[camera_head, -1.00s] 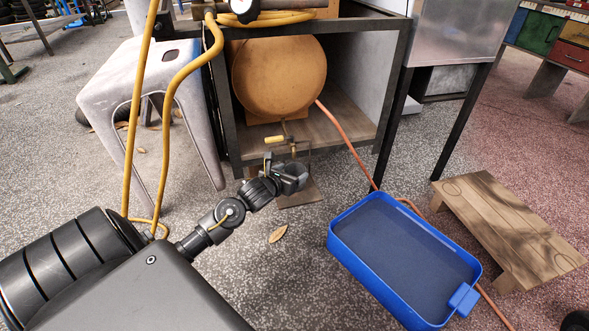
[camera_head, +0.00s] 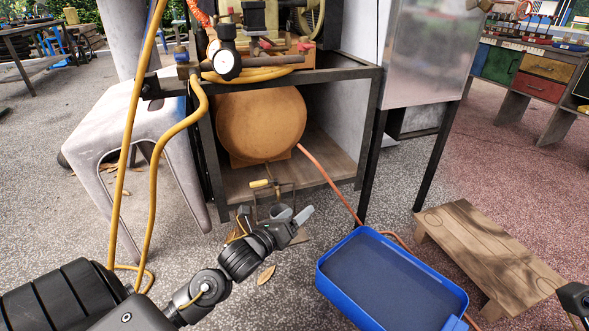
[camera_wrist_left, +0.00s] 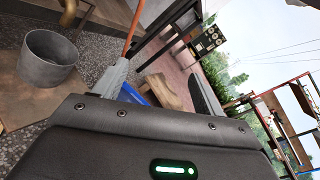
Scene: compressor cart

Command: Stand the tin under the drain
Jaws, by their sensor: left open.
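The grey metal tin (camera_wrist_left: 47,62) stands upright, open side up, on a brown board in the left wrist view. In the head view its rim (camera_head: 280,211) shows just behind my left gripper (camera_head: 289,224). My left gripper, also in the wrist view (camera_wrist_left: 160,88), has its fingers spread with nothing between them; the tin is outside them, to their left. The drain, with a yellow handle (camera_head: 262,184), sits low in front of the round tan tank (camera_head: 262,122). A brass fitting (camera_wrist_left: 68,12) shows above the tin in the wrist view. I cannot tell whether the tin is directly below the outlet.
A blue tray (camera_head: 323,279) lies on the floor to the right, with a low wooden bench (camera_head: 490,250) beyond it. The cart's dark frame (camera_head: 371,145) surrounds the tank. A yellow hose (camera_head: 153,185) hangs at the left before a grey stool (camera_head: 130,120). An orange hose (camera_head: 328,180) runs floorward.

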